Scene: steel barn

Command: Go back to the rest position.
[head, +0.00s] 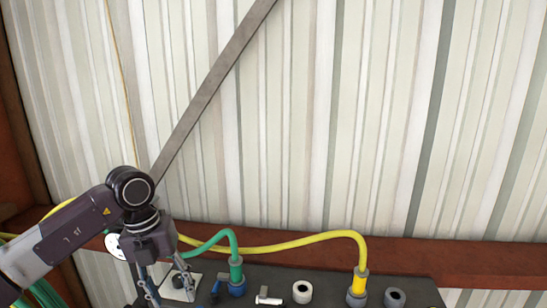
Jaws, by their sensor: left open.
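My left gripper (168,288) comes in from the left on its grey arm and points down, over the left end of a dark panel (330,284). Its fingers are apart and I see nothing between them. The fingertips run close to the bottom edge of the picture. I cannot tell how near they are to the panel surface. My right gripper is not in view.
A green hose (212,240) ends in a green and blue fitting (236,280) just right of the gripper. A yellow hose (300,240) passes behind the arm to a fitting (358,287). A corrugated wall (330,120) stands behind.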

